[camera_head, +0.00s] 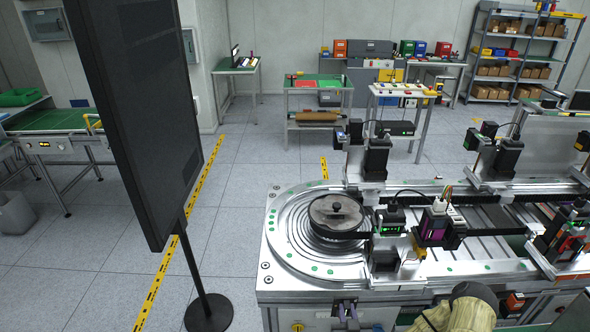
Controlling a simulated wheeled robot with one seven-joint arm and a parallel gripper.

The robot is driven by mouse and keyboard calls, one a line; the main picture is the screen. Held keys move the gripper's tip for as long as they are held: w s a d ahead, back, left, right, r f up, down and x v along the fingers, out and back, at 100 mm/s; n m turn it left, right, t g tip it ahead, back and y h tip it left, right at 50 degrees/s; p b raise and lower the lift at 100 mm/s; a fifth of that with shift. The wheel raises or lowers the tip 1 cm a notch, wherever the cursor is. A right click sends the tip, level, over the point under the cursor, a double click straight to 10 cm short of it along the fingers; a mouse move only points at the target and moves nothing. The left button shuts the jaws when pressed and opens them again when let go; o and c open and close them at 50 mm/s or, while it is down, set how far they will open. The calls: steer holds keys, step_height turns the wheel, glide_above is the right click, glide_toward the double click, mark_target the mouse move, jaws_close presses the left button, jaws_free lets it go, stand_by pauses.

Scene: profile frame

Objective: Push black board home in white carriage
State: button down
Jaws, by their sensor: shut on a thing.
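I cannot pick out the black board for certain in the head view. A small block with a white top (440,208) and coloured wires sits on the machine's track, right of centre. It may be the white carriage, but it is too small to tell. A dark block with a purple face (432,232) is just below it. A beige and dark rounded part (470,298) shows at the bottom edge. I cannot make out gripper fingers, so where my gripper is and what it holds are not shown.
A metal conveyor machine (290,285) with a rounded left end fills the lower right. A round metal disc (336,212) and several black sensor posts (376,158) stand on it. A tall dark screen (140,110) on a stand is at left. Grey floor (240,190) lies between.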

step_height(320, 180, down, 7)
steer(key=b, duration=0.7)
steer(key=shift+r, duration=0.15)
